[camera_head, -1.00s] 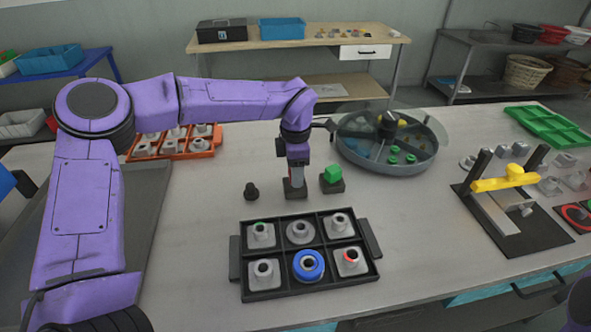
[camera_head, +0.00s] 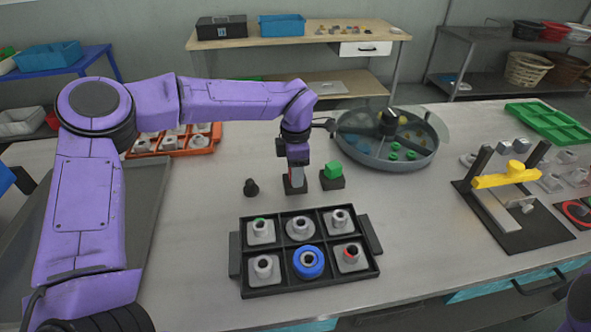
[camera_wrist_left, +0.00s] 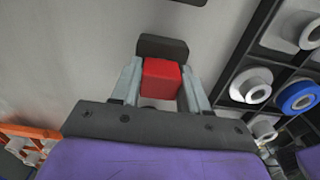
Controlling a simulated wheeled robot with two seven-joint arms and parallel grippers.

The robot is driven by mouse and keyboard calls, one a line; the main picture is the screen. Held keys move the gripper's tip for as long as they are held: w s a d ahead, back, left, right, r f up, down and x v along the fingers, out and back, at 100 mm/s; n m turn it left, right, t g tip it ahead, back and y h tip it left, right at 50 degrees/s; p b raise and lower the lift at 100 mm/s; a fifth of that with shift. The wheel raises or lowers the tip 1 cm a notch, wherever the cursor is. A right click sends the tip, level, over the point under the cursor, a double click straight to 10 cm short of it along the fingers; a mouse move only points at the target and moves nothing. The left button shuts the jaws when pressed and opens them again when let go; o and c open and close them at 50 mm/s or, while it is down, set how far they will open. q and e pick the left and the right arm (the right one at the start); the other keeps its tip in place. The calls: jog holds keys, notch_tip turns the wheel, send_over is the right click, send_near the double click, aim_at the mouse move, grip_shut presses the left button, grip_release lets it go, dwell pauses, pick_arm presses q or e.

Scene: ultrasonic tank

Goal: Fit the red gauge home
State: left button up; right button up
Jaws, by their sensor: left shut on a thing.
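The red gauge is a small red block (camera_wrist_left: 162,78), seen in the left wrist view between the two fingers of my left gripper (camera_wrist_left: 158,85). The gripper is shut on it. A dark block (camera_wrist_left: 162,47) shows just beyond the red gauge. In the head view my left gripper (camera_head: 297,178) points down at a small dark block (camera_head: 294,187) on the table, and only a little red shows there. I cannot tell whether the gauge touches the dark block. My right gripper is not in view.
A green block on a dark base (camera_head: 333,171) stands close to the right of my gripper. A black knob (camera_head: 251,187) stands to the left. A black tray (camera_head: 262,291) with several fittings lies in front. A round tank (camera_head: 349,155) is behind right. A yellow-barred fixture (camera_head: 505,178) stands far right.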

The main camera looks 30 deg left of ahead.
pick_arm(q)
jog(key=shift+f+p, duration=0.15)
jog(key=shift+p, duration=0.65)
dwell(2.5)
jog(key=shift+s+f, duration=0.15)
jog(key=shift+f, duration=0.1)
dwell(1.5)
jog(key=o, duration=1.2)
jog(key=shift+f, duration=0.1)
jog(key=shift+c, duration=0.2)
notch_tip(320, 180, up, 11)
jog(key=shift+f+b, duration=0.1)
jog(key=shift+b, duration=0.25)
jog(key=shift+a+r, duration=0.1)
jog(key=shift+r, duration=0.1)
